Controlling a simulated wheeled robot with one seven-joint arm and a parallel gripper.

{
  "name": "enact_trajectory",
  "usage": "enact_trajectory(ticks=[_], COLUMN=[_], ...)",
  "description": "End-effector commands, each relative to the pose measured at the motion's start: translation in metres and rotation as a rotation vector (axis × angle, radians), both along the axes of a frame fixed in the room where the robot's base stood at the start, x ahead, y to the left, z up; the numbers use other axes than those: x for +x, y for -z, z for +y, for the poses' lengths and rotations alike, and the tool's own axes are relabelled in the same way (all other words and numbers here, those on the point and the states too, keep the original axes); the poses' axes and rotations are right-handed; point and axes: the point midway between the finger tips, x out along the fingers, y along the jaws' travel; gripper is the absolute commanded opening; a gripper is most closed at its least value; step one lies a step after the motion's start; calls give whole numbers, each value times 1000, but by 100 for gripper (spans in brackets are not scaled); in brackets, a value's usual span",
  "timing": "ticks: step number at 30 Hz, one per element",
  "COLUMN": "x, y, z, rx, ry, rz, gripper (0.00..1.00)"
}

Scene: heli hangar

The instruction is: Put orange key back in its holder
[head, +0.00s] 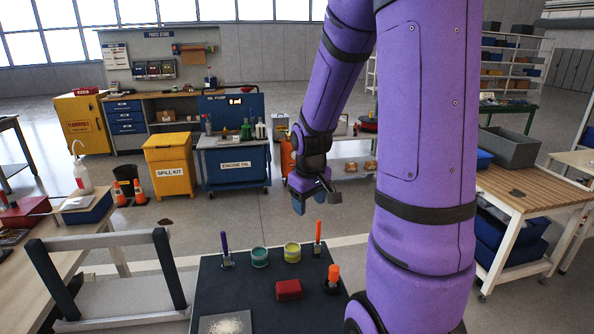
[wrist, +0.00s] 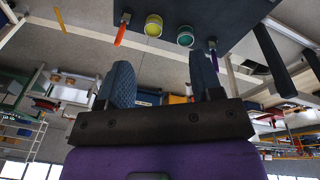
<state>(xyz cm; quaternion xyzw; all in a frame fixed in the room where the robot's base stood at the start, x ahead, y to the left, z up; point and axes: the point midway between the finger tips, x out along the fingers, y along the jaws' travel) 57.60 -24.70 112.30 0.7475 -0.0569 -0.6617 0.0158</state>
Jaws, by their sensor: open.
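A second orange piece (head: 333,272), shorter and thicker, stands upright on a dark base nearer the front. I cannot tell which of them is the orange key. A purple slim piece (head: 224,243) stands in a similar base at the back left. My gripper (head: 313,199) is open and empty, above and beyond the tabletop's back edge. In the wrist view, its blue fingers (wrist: 160,80) are apart, and the slim orange piece (wrist: 122,32) is clear of them.
A teal cup (head: 260,258), a yellow cup (head: 292,252) and a red block (head: 288,289) share the tabletop. A pale speckled plate (head: 225,325) lies at its front left. A grey frame (head: 105,241) stands to the left. A blue engine oil cart (head: 235,166) is farther back.

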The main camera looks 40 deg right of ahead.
Motion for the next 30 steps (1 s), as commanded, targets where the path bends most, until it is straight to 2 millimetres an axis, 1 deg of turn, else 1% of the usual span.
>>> enact_trajectory(ticks=[1,6,11,15,20,24,27,30], x=[-1,-10,-26,-46,-73,-100,-119,-133], y=[-16,-60,-98,-126,-154,-173,-183,-189], z=[11,47,79,106,134,154,165,173], rx=[-9,-18,-17,-7,13,39,58,74], ry=[-8,-15,-25,-33,-47,-59,-68,-75], rz=[-21,-76,-130,-178,-234,-280,-307,-326], gripper=[60,60,60,60,60,60,60,60])
